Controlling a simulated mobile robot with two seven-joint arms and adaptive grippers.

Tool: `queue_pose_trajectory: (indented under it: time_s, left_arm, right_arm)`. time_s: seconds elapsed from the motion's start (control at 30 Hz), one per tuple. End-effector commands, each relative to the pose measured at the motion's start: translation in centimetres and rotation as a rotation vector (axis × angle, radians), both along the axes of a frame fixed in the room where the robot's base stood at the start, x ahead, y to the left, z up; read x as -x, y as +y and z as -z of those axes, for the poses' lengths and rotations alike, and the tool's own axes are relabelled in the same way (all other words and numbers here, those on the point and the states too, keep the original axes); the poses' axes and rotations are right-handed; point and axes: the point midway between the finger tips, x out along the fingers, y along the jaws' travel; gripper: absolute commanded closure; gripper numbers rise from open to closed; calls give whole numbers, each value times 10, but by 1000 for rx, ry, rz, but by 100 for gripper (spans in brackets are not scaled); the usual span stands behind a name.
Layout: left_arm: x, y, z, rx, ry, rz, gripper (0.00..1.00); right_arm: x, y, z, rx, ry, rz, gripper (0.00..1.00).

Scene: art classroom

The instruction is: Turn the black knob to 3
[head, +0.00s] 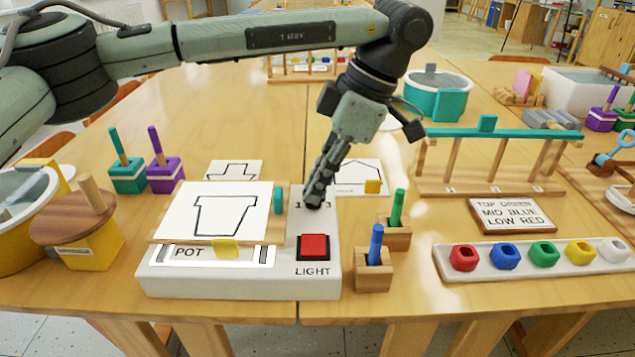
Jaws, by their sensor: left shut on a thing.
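A white box (220,284) stands on the table, with a red button (314,246) above the word LIGHT and printed numbers behind it. A 3 shows at the right of the number row; the rest is partly covered. My left gripper (315,194) reaches down from above onto this spot. It is shut on the black knob, which its dark fingers hide almost wholly. I cannot tell which number the knob points to. My right gripper is out of view.
A pot drawing board (178,222) lies on the box's left part. Wooden holders with a blue peg (376,243) and a green peg (397,208) stand close to the right. A paint tray (480,271) and a teal-topped rack (450,132) lie farther right.

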Motion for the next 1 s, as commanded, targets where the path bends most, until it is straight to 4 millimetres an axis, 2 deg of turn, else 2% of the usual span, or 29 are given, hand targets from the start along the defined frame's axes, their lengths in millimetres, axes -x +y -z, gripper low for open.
queue_pose_trajectory:
  time_s: [0.37,0.4,0.57,0.87,1.0]
  left_arm:
    - [0,0,-1,2,-1,6,100]
    - [0,0,-1,2,-1,5,88]
    - [0,0,-1,1,0,4,70]
    - [0,-1,-2,1,-1,4,70]
    - [0,-6,-14,1,-3,4,70]
  right_arm:
    - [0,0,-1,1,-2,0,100]
    - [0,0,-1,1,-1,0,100]
    - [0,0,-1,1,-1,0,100]
    - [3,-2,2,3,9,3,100]
    - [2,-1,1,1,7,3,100]
